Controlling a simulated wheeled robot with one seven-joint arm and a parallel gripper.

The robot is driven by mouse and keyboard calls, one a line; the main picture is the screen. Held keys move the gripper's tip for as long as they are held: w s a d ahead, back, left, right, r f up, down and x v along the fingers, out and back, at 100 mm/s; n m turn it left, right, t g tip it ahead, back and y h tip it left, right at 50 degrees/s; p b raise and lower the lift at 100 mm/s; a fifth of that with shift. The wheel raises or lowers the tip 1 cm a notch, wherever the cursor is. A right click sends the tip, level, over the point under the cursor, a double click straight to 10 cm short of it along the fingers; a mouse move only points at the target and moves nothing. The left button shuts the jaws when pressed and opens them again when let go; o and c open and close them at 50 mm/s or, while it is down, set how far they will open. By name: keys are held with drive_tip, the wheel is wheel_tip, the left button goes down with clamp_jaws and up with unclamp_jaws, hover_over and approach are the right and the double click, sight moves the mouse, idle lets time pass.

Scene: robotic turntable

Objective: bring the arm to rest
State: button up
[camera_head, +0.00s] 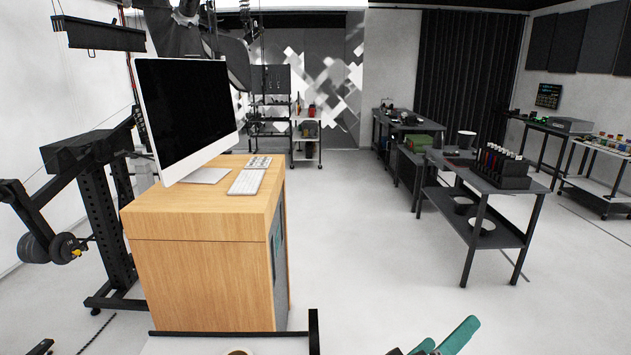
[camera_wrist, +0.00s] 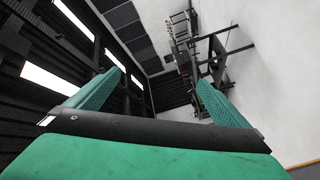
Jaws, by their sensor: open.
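My gripper shows in the wrist view (camera_wrist: 150,100) with its two teal fingers spread apart and nothing between them. In the head view only the teal tips of my gripper (camera_head: 445,340) show at the bottom edge, right of centre. The rest of my arm is out of the picture there. My gripper is in free air and touches nothing that I can see. In the wrist view the room appears tilted, with ceiling lights at the left and pale floor at the right.
A wooden desk (camera_head: 200,280) with a monitor (camera_head: 195,110) and keyboard (camera_head: 246,181) stands at the left. A dark table (camera_head: 480,172) with a rack of tubes (camera_head: 503,165) stands at the right. A black weight frame (camera_head: 100,210) is at far left. The floor (camera_head: 350,220) between is clear.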

drive_tip(key=s+a+f+n+t+y, duration=0.35)
drive_tip(key=s+a+f+y, duration=0.3)
drive_tip(key=f, duration=0.35)
drive_tip(key=s+a+f+n+t+y, duration=0.35)
drive_tip(key=s+a+f+y, duration=0.35)
drive_tip(key=f, duration=0.4)
drive_tip(key=s+a+f+m, duration=0.1)
drive_tip(key=s+a+m, duration=0.1)
drive_tip(key=s, duration=0.5)
drive_tip(key=s+a+f+m+g+y, duration=0.1)
drive_tip(key=s+a+m, duration=0.2)
drive_tip(key=s+a, duration=0.2)
drive_tip(key=s+a+f+m+g, duration=0.1)
drive_tip(key=s+a+f+m, duration=0.1)
drive_tip(key=s, duration=0.6)
drive_tip(key=shift+s+a+m, duration=0.4)
drive_tip(key=shift+a+m, duration=0.3)
drive_tip(key=shift+a, duration=0.2)
